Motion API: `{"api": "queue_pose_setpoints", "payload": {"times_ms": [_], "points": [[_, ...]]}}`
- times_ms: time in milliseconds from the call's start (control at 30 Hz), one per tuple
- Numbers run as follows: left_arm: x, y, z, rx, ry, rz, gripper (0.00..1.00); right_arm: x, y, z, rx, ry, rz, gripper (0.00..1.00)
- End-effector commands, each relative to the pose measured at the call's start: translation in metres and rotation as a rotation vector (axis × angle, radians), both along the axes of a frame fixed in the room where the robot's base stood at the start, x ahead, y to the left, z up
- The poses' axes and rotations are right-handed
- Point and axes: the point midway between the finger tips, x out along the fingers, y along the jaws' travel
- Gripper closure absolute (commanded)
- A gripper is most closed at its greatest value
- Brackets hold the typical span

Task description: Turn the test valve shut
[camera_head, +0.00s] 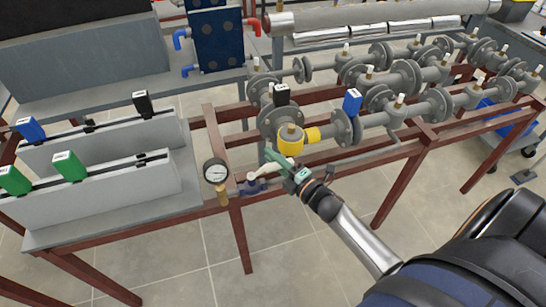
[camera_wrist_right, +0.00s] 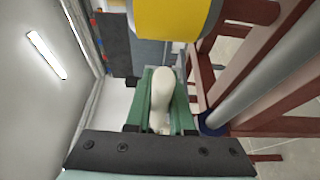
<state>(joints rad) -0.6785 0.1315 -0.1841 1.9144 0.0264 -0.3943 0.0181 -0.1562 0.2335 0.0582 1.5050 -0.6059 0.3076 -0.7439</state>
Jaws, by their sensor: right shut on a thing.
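The test valve (camera_head: 252,187) is a small blue body beside the pressure gauge in the head view. Its pale lever (camera_head: 258,173) runs up from the body towards my right gripper (camera_head: 272,163). The lever also shows in the right wrist view (camera_wrist_right: 161,90), standing between the green fingers of the right gripper (camera_wrist_right: 161,98). The right gripper is shut on the lever. A bit of the blue valve body shows in the wrist view (camera_wrist_right: 212,124), partly hidden behind a finger. My left gripper is in neither view.
The round pressure gauge (camera_head: 216,171) stands just left of the valve. A yellow fitting (camera_head: 290,139) sits just above my right gripper, with grey flanged pipes (camera_head: 385,117) to the right. The red-brown frame (camera_head: 240,236) runs below. Grey panels with green clips (camera_head: 69,166) stand at left.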

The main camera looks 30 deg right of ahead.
Motion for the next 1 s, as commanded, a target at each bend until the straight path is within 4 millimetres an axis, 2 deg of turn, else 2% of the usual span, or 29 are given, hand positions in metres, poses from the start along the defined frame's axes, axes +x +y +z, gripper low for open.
{"api": "queue_pose_setpoints", "payload": {"times_ms": [767,1000], "points": [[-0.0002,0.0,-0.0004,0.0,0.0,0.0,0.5,0.0002,0.0,-0.0003,-0.001,0.0,0.004,1.0],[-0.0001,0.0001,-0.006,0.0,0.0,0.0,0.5,0.0096,0.0018,-0.0006,-0.007,-0.004,0.115,1.0]]}}
